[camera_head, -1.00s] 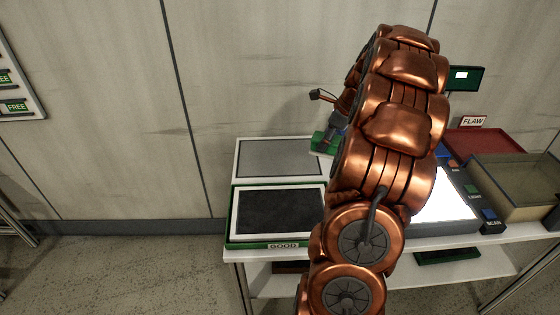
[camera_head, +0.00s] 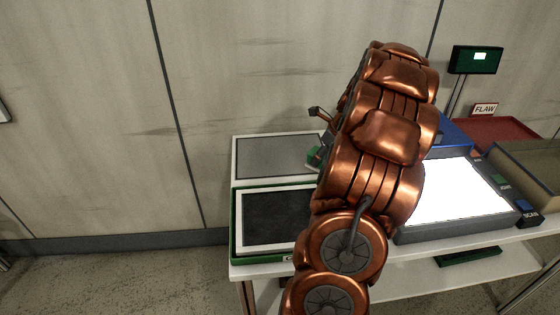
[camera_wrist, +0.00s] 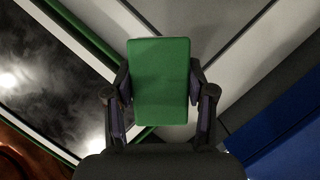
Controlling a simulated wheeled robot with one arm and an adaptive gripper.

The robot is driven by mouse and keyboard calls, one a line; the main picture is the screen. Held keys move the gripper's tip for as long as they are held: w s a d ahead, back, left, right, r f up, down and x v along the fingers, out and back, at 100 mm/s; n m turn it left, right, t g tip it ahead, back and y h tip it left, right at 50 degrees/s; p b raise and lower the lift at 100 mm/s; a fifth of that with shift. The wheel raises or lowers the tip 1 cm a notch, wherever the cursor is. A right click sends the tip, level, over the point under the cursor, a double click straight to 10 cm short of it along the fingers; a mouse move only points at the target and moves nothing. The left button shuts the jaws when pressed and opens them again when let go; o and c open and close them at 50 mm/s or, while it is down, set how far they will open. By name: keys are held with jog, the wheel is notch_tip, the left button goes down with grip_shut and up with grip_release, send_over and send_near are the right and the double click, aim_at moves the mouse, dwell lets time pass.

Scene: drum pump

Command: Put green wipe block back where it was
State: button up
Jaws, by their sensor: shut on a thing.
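The green wipe block (camera_wrist: 160,80) is between the two fingers of my gripper (camera_wrist: 162,100) in the wrist view, and the gripper is shut on it. In the head view a small part of the green block (camera_head: 314,157) shows beside my copper arm, near the right edge of the grey panel (camera_head: 278,158). My arm hides most of the gripper there. The wrist view looks past the block onto pale and grey surfaces. I cannot tell whether the block touches anything below.
A green-framed tray with a dark pad (camera_head: 236,226) stands at the table's front left. A lit white panel (camera_head: 455,190) with buttons lies right of my arm. A red tray (camera_head: 500,131), a FLAW sign (camera_head: 485,110) and a green-cased screen (camera_head: 475,60) stand farther right.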

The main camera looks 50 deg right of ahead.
jog(key=w+p, duration=0.1)
jog(key=w, duration=0.4)
jog(key=w+p, duration=0.1)
jog(key=w, duration=0.4)
jog(key=w+a+f+p, duration=0.1)
jog(key=w, duration=0.4)
jog(key=shift+f, duration=0.1)
jog(key=shift+a+f+p, duration=0.15)
jog(key=shift+f+p, duration=0.25)
jog(key=shift+f, duration=1.05)
jog(key=shift+w+f, duration=0.1)
jog(key=shift+f, duration=0.3)
jog(key=o, duration=1)
jog(key=shift+f, duration=0.1)
jog(key=b+v, duration=0.2)
jog(key=v, duration=1)
